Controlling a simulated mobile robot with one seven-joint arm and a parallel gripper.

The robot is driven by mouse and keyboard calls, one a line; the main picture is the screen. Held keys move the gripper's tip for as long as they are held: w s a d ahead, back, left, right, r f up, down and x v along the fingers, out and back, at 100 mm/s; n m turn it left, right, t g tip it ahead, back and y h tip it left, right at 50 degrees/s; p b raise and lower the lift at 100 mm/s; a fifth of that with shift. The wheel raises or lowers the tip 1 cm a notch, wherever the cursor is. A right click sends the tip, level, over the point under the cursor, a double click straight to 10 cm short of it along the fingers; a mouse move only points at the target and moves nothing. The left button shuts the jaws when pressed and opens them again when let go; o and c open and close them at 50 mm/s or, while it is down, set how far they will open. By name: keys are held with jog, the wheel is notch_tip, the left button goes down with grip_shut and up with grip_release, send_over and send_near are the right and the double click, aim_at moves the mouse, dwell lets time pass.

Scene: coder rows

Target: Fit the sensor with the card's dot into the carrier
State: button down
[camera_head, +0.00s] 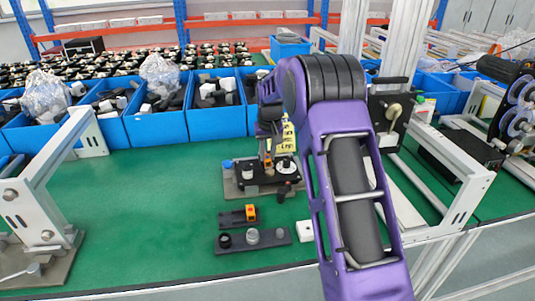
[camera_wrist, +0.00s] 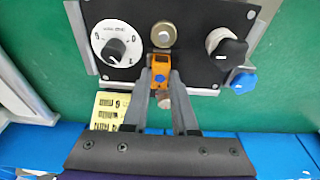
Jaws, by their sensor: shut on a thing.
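I cannot tell whether the sensor touches the panel or which part is the carrier. In the head view my gripper (camera_head: 267,150) is over the panel fixture (camera_head: 240,185), partly hidden by my arm. Another orange sensor (camera_head: 251,212) sits on a dark bar (camera_head: 232,219). A yellow card (camera_wrist: 109,110) with dark marks stands left of my gripper; its dot is not readable.
A second dark bar (camera_head: 270,238) holds several round parts. Blue bins (camera_head: 215,120) line the back.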

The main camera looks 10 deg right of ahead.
jog(key=shift+f, duration=0.1)
jog(key=c, duration=0.6)
grip_release()
jog(key=s+r, duration=0.1)
jog(key=r, duration=0.4)
jog(key=s+r+p, duration=0.1)
jog(key=r, duration=0.5)
jog(key=s+r, duration=0.1)
jog(key=r, duration=0.5)
jog(key=shift+s, duration=0.25)
